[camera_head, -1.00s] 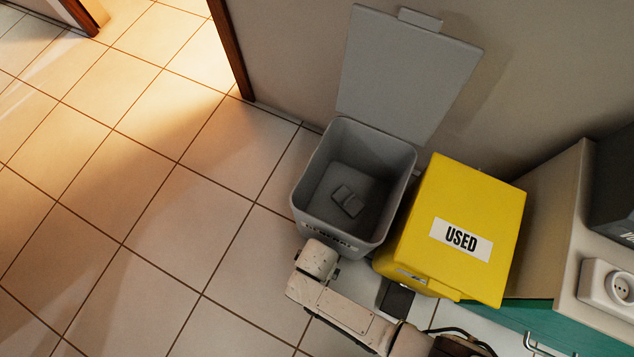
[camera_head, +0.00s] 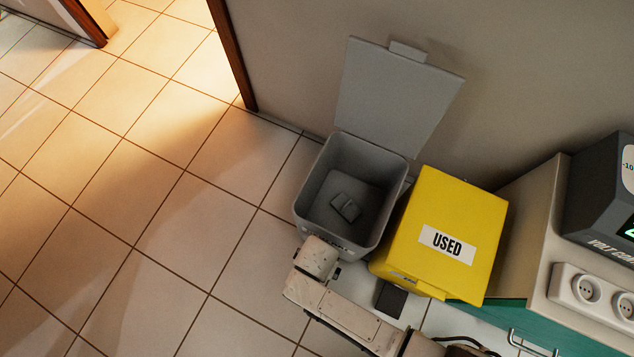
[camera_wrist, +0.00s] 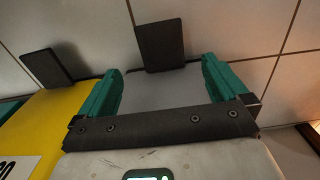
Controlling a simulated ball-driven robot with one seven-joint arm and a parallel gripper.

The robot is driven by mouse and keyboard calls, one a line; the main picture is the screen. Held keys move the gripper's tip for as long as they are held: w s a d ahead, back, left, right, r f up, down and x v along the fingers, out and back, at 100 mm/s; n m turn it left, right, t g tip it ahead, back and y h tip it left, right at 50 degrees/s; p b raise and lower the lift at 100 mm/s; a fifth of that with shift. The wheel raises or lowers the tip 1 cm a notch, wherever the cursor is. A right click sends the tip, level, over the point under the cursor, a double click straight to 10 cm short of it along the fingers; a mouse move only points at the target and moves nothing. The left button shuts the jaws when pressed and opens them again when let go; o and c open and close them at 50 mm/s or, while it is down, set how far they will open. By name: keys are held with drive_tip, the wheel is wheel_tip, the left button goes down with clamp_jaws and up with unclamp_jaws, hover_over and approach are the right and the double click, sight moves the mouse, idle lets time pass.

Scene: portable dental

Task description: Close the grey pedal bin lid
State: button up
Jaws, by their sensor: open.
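The grey pedal bin (camera_head: 312,208) stands on the floor against the wall. Its flat grey lid (camera_head: 396,100) is open, tilted up and back towards the wall. A small dark grey block shape (camera_head: 345,207) shows on the bin's inside floor. My arm's end reaches the bin's near front side in the head view, where the fingers are hidden. In the wrist view my gripper (camera_wrist: 161,68) has its two teal fingers apart, with a plain grey surface, apparently the bin's, showing between them. A dark pedal (camera_wrist: 161,44) lies beyond the fingertips.
A closed yellow bin (camera_head: 462,210) labelled USED stands close to the right of the grey bin, with a dark pedal (camera_head: 391,298) in front. A teal-fronted cabinet (camera_head: 505,314) with sockets (camera_head: 600,292) is further right. Tiled floor at left is clear.

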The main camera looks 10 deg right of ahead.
wheel_tip(320, 180, down, 10)
drive_tip(key=b, duration=0.5)
drive_tip(key=shift+w+d, duration=0.15)
idle(0.3)
